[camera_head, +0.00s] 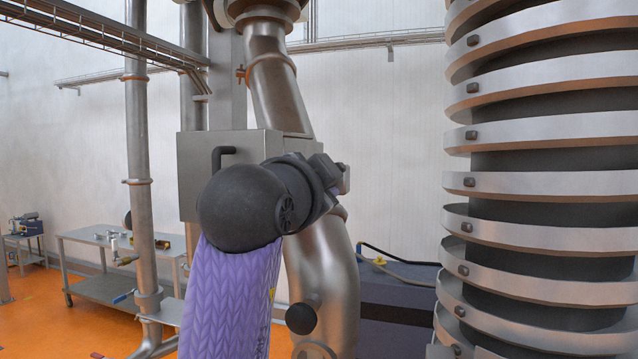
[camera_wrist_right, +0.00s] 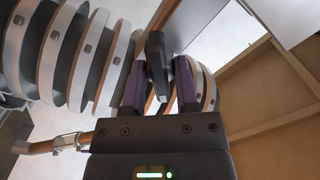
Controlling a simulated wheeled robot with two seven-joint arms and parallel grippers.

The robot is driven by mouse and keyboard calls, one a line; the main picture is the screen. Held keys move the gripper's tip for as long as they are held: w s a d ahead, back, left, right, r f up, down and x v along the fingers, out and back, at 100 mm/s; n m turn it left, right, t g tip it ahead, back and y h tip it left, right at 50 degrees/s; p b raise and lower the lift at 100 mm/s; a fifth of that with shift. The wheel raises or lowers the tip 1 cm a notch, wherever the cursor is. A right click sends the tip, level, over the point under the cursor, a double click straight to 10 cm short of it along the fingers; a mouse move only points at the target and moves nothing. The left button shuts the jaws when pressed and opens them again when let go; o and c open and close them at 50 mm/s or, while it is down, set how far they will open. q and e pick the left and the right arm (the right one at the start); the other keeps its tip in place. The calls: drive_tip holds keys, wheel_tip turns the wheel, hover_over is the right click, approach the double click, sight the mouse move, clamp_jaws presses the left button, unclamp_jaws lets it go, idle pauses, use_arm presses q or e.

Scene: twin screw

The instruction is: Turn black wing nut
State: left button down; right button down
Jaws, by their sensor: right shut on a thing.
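The black wing nut (camera_wrist_right: 155,55) shows in the right wrist view as a dark upright bar between the two purple fingers of my right gripper (camera_wrist_right: 160,88). The fingers are shut on it, one on each side. In the head view my purple-sleeved right arm rises from the bottom, and its dark wrist and gripper (camera_head: 328,178) are in front of the right part of a grey metal box (camera_head: 262,146). The wing nut is hidden there behind the gripper. My left gripper is in neither view.
A spiral metal column (camera_head: 545,190) stands close on the right. A thick steel pipe (camera_head: 325,260) runs just behind my arm, with a black knob (camera_head: 301,318) low on it. The box has a black handle (camera_head: 222,156). A workbench (camera_head: 110,245) stands at the back left.

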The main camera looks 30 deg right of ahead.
drive_tip(key=c, duration=0.6)
unclamp_jaws()
drive_tip(key=b+v, duration=0.4)
drive_tip(key=v, duration=0.6)
drive_tip(key=shift+w, duration=0.1)
